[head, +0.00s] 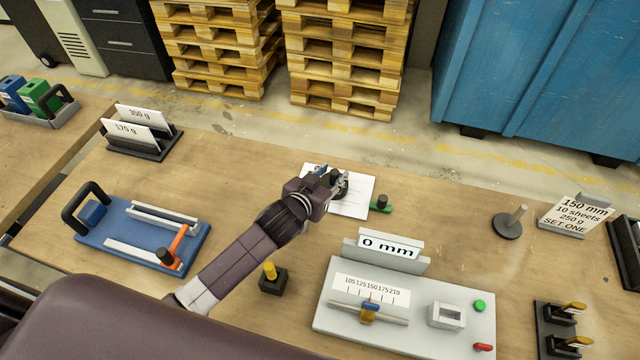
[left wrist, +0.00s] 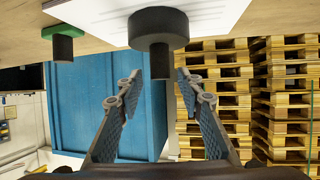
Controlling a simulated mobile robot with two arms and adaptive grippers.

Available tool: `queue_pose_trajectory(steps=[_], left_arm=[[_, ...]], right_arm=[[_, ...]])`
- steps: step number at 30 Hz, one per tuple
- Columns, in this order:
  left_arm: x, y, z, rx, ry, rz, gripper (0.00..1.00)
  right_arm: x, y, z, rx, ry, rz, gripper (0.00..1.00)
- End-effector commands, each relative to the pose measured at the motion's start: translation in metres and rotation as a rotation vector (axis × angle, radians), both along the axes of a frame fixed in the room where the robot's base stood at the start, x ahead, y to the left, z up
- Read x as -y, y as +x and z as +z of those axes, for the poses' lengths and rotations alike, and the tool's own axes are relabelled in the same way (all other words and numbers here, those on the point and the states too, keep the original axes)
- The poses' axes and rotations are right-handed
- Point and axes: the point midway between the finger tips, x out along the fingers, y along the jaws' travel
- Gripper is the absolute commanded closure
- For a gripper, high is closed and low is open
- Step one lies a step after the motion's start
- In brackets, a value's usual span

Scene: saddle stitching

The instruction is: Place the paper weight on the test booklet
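The white test booklet (head: 358,200) lies on the wooden table in the head view; part of it also shows at the top of the left wrist view (left wrist: 215,10). A black round paper weight (left wrist: 158,29) with a black knob stands on the booklet in the left wrist view. In the head view my left gripper (head: 335,181) is over the booklet and hides much of the weight. In the left wrist view its fingers (left wrist: 158,85) are spread, with the knob's end between the tips and gaps on both sides. My right gripper is out of view.
A green piece with a black knob (head: 381,203) is beside the booklet. A grey "0 mm" device (head: 400,335) stands in front, a blue fixture (head: 125,235) at left. A dark disc with a peg (head: 507,225) stands at right.

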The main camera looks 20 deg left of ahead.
Motion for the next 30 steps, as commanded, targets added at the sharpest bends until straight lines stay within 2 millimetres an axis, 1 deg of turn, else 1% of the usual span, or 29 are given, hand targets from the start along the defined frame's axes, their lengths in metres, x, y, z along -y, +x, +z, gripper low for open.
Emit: queue_pose_trajectory(steps=[1,9,15,21,30], left_arm=[[-0.002,-0.009,0.003,0.000,0.000,-0.001,0.66],[-0.011,-0.052,0.024,0.000,0.001,0.000,0.66],[-0.016,-0.076,0.036,-0.001,0.000,0.000,0.66],[-0.018,-0.086,0.043,0.000,0.001,0.000,0.66],[-0.018,-0.087,0.043,0.000,0.001,0.000,0.66]], right_arm=[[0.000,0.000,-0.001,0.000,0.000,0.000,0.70],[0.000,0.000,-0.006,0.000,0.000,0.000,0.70],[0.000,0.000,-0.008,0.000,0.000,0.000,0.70],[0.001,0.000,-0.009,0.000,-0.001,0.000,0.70],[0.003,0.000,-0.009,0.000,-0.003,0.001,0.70]])
